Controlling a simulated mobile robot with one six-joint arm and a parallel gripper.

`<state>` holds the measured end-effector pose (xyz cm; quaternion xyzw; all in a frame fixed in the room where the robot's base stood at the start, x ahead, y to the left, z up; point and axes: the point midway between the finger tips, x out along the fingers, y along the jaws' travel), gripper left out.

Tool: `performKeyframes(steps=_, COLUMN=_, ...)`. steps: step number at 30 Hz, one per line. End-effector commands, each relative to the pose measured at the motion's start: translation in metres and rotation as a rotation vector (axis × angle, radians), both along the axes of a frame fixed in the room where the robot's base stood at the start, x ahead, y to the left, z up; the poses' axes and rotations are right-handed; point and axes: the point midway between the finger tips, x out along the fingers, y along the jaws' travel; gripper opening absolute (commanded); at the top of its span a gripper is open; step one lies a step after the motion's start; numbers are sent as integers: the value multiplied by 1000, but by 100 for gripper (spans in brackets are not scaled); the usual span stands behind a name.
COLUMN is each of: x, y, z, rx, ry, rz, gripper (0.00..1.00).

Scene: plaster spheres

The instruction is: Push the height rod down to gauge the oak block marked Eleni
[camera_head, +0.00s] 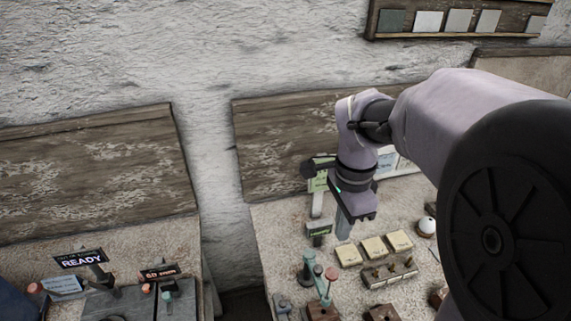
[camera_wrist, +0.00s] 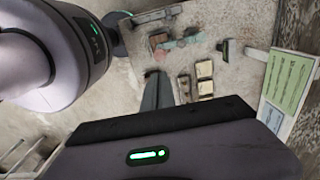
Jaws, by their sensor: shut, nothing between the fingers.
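My gripper (camera_head: 343,226) points down over the right bench, its fingers together and empty, behind the pale blocks as seen in the head view. Its fingers also show in the wrist view (camera_wrist: 157,90). A small upright stand with a pink-topped rod (camera_head: 331,275) is on a brown block at the bench's front. On the left bench, a display reading about 0.0 mm (camera_head: 160,271) stands above a small teal-and-orange-knobbed fixture (camera_head: 167,292). I cannot tell which of these is the height rod. No marking reading Eleni is legible, so the oak block cannot be picked out.
A white sphere (camera_head: 426,226) is farther right. A teal stand (camera_head: 309,268) is near the front. A READY sign (camera_head: 80,259) is at left. A gap separates the benches.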

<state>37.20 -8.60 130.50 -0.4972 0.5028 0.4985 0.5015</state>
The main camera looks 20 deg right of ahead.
Motion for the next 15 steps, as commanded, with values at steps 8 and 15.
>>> performKeyframes(steps=8, x=0, y=0, z=-5, rx=0, ry=0, rz=3, gripper=0)
performKeyframes(steps=15, x=-1, y=1, z=-49, rx=1, ry=2, rz=5, gripper=0)
